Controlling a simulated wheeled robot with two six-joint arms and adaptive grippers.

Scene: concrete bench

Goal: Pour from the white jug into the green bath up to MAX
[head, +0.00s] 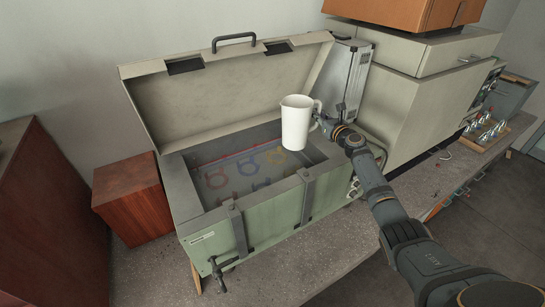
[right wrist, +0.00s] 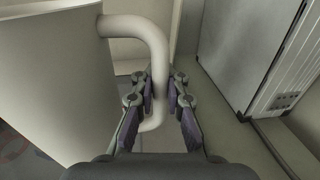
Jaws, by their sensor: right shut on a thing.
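The white jug (head: 296,122) is upright in the air over the right part of the green bath (head: 269,211). The bath's lid (head: 225,90) stands open at the back. Inside the bath lie several coloured shapes, red, blue and yellow; no MAX mark can be made out. My right gripper (head: 322,116) is shut on the jug's handle. In the right wrist view the jug (right wrist: 50,70) fills the left side, and the right gripper's fingers (right wrist: 160,105) close around its handle from both sides. The jug's contents are hidden. My left gripper is not in view.
A silver case (head: 352,75) stands right of the lid, beside a beige cabinet (head: 405,90) with an orange box on top. A tap (head: 218,270) juts from the bath's front. A reddish wooden box (head: 133,198) stands at left.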

